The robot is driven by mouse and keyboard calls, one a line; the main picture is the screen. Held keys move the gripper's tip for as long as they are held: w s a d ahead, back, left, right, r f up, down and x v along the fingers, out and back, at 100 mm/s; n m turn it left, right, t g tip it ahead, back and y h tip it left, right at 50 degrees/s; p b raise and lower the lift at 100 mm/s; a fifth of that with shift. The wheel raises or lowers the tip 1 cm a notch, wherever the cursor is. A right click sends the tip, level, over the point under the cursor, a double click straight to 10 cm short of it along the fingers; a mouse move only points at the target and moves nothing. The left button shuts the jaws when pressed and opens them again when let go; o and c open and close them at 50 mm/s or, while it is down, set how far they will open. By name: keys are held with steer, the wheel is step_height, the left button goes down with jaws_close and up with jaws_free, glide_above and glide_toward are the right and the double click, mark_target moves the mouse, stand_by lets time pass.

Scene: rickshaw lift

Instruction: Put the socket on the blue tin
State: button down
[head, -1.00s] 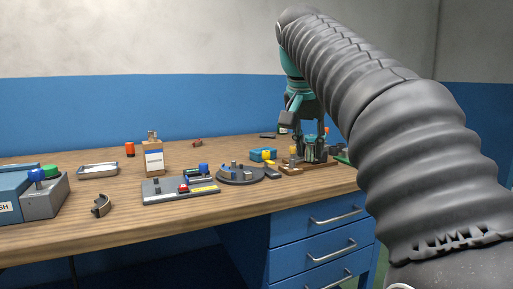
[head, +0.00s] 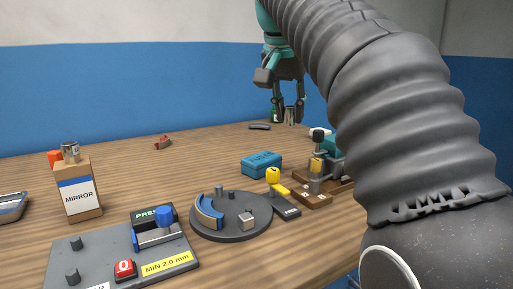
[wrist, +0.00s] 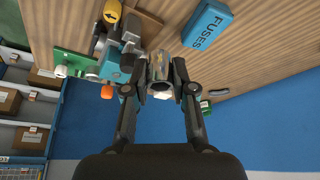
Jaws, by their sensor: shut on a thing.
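My gripper (head: 289,112) is shut on a silver metal socket (wrist: 160,76), a hollow cylinder whose open end shows between the fingertips in the wrist view. In the head view the socket (head: 290,115) is small and partly hidden by the fingers. The blue tin (head: 261,164), a closed box, lies on the bench, in front of and a little left of my gripper in the head view. In the wrist view the tin, marked FUSES (wrist: 207,23), is at upper right, apart from the fingers and the socket.
A MIRROR box (head: 79,196) with a metal cylinder on top stands at left.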

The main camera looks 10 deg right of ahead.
glide_above(264, 155)
steer(key=s, duration=0.1)
steer(key=f, duration=0.6)
steer(key=shift+a+f, duration=0.35)
steer(key=shift+f, duration=0.05)
steer(key=shift+w+f, duration=0.1)
steer(key=shift+f, duration=0.05)
steer(key=shift+f+b, duration=0.95)
steer(key=shift+f, duration=1)
steer(key=c, duration=1)
jaws_free()
steer(key=shift+f, duration=0.1)
steer(key=shift+o, duration=0.2)
steer(key=p+v, duration=0.4)
steer(key=v, duration=0.8)
